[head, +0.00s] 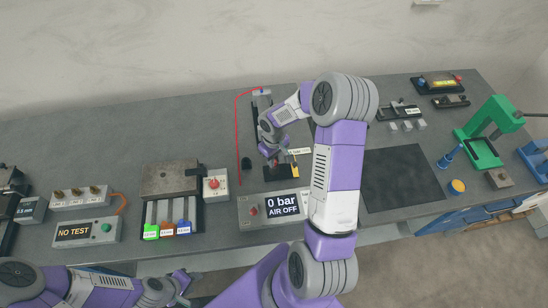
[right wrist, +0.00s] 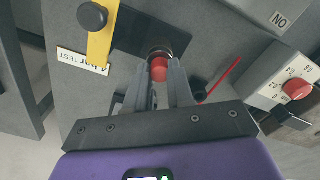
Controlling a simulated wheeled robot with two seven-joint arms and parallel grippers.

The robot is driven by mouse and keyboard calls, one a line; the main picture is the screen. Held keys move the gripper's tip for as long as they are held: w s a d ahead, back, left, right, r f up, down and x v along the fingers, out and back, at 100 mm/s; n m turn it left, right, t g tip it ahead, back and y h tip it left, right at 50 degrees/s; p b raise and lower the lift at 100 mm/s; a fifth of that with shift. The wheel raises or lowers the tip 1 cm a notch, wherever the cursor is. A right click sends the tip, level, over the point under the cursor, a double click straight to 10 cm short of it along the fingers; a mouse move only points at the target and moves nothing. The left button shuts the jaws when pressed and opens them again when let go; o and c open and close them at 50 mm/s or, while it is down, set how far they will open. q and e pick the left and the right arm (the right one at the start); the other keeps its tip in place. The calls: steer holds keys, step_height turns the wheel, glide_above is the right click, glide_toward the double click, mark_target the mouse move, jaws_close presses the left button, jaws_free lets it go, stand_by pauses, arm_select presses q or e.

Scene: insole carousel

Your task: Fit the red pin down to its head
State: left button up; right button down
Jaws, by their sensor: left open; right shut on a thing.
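The red pin (right wrist: 159,69) shows in the right wrist view as a rounded red head between my right fingertips. Just beyond it is a dark round collar (right wrist: 162,50) on the dark fixture. The pin's shank is hidden, and I cannot tell how deep it sits. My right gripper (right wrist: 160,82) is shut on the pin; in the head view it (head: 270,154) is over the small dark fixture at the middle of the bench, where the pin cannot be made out. My left gripper (head: 187,286) is open and empty, low at the bench's front left.
A yellow lever (right wrist: 103,38) with a black knob stands beside the collar. A thin red line (head: 238,130) runs left of the fixture. The display box (head: 270,208) reading "0 bar AIR OFF" is in front. A bare dark mat (head: 402,180) lies to the right.

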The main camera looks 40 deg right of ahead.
steer(key=c, duration=0.9)
jaws_free()
steer(key=shift+f, duration=0.1)
step_height(320, 180, up, 8)
steer(key=shift+f, duration=0.15)
